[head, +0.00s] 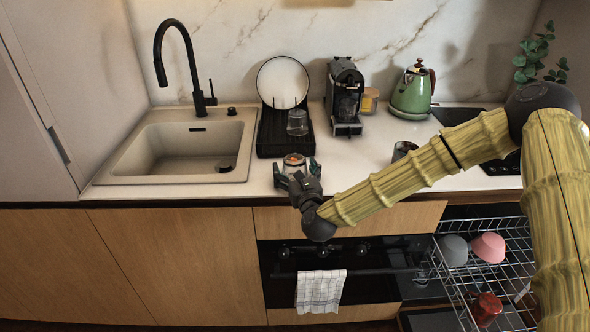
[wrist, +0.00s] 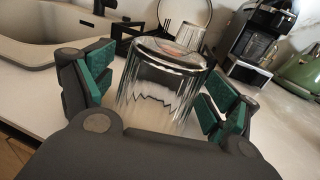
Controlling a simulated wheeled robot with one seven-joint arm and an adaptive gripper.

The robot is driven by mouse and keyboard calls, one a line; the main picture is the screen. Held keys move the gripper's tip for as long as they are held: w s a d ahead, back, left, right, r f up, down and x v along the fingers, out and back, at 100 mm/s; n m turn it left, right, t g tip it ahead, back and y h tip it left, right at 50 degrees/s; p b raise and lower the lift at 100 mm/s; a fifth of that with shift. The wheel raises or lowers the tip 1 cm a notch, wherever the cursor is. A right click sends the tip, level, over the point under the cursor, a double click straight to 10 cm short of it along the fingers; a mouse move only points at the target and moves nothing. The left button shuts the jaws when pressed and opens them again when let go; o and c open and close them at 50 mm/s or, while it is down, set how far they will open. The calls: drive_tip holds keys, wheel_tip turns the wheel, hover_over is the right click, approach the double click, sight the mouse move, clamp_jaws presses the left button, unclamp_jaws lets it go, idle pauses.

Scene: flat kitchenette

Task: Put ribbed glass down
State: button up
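The ribbed glass (wrist: 158,92) is clear with vertical ribs and appears to stand upright on the pale counter. In the head view the ribbed glass (head: 294,161) is close to the counter's front edge, just in front of the black drying rack. My gripper (head: 297,176) reaches around it from the front. In the wrist view my gripper (wrist: 158,100) has its green-padded fingers spread on either side of the glass, with narrow gaps apparently showing. The glass's lower part is hidden behind my gripper's palm.
A drying rack (head: 268,143) holds a white plate (head: 282,80) and another glass (head: 297,124). The sink (head: 190,150) is left; a coffee machine (head: 344,98), green kettle (head: 412,94) and metal cup (head: 403,150) are right. An open dishwasher rack (head: 462,280) sits below right.

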drive_tip(key=shift+r, duration=0.15)
drive_tip(key=shift+s, duration=0.15)
drive_tip(key=b+v, duration=0.2)
drive_tip(key=v, duration=0.9)
drive_tip(key=shift+s, duration=0.35)
